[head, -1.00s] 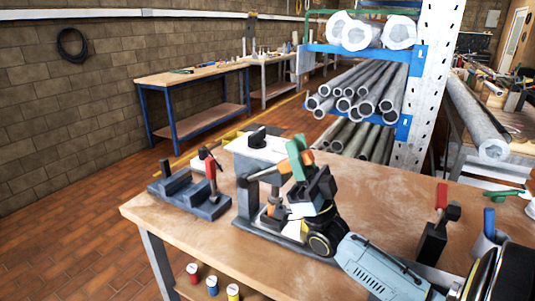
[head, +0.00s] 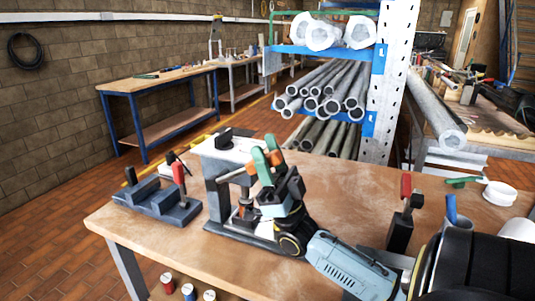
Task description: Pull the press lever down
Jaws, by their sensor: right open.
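The press (head: 213,193) stands on the wooden workbench, with a grey frame, a pale top and a black block on top. Its lever has an orange grip (head: 250,167) that points right, towards my right gripper. My right gripper (head: 267,158) has green fingertips and is open, pointing up at the end of my grey-blue arm. Orange shows on both sides of the fingertips, so the grip appears to pass behind or between them. I cannot tell whether they touch it. The fingers hide part of the grip. My left gripper is out of view.
A dark fixture (head: 155,204) with a red-handled clamp sits left of the press. Another red-handled clamp (head: 401,220), a green-handled tool (head: 467,181) and a white roll (head: 499,193) are at the right. The bench middle, behind my arm, is clear.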

